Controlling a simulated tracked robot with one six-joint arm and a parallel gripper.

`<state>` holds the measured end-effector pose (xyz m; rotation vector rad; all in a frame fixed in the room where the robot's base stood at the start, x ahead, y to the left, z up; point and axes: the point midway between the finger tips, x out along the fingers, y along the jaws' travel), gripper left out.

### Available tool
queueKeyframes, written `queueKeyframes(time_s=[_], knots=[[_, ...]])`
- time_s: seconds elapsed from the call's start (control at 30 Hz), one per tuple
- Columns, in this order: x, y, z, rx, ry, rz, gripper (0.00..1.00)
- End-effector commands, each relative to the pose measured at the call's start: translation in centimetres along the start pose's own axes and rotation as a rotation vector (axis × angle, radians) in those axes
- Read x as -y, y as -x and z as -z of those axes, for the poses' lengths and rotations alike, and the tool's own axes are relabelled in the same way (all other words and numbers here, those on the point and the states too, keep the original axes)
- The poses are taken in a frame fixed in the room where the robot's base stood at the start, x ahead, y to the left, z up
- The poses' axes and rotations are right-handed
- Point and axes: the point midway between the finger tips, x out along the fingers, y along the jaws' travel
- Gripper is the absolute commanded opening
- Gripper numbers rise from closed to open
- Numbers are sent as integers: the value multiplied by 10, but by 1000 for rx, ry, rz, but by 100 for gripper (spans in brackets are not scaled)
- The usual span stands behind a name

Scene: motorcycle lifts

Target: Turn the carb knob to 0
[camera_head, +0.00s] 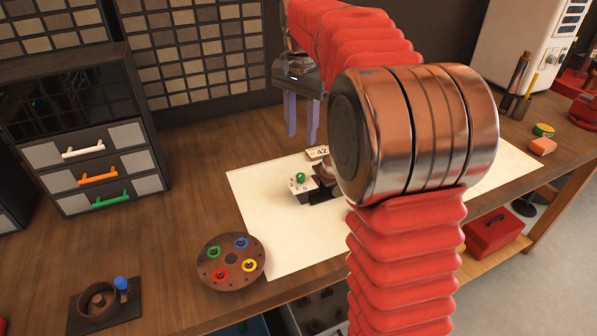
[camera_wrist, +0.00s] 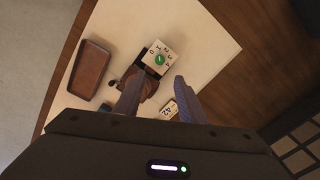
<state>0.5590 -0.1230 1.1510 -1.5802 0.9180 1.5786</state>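The carb knob (camera_head: 300,177) is a small green knob on a pale dial block (camera_head: 304,188) marked with numbers, on the white sheet. The knob also shows in the wrist view (camera_wrist: 159,59), with figures around it on the block. I cannot tell which figure it points at. My gripper (camera_head: 301,138) is open and empty, its two fingers pointing down above and behind the block in the head view. In the wrist view the gripper (camera_wrist: 157,84) has its fingers apart, with the knob beyond the tips. A dark brown carburettor body beside the block is partly hidden by my arm and fingers.
A tag reading 42 (camera_head: 317,152) lies beside the block. A brown tray (camera_wrist: 90,70) lies on the sheet. A round plate with coloured rings (camera_head: 231,262) stands front left of the sheet. Drawers (camera_head: 98,170) stand at the left. Bare wood lies between.

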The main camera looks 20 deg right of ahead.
Motion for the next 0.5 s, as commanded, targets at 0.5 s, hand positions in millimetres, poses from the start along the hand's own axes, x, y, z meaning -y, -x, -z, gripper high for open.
queueKeyframes(time_s=[0.5], knots=[[-1,-72,-1,3,1,-3,37]])
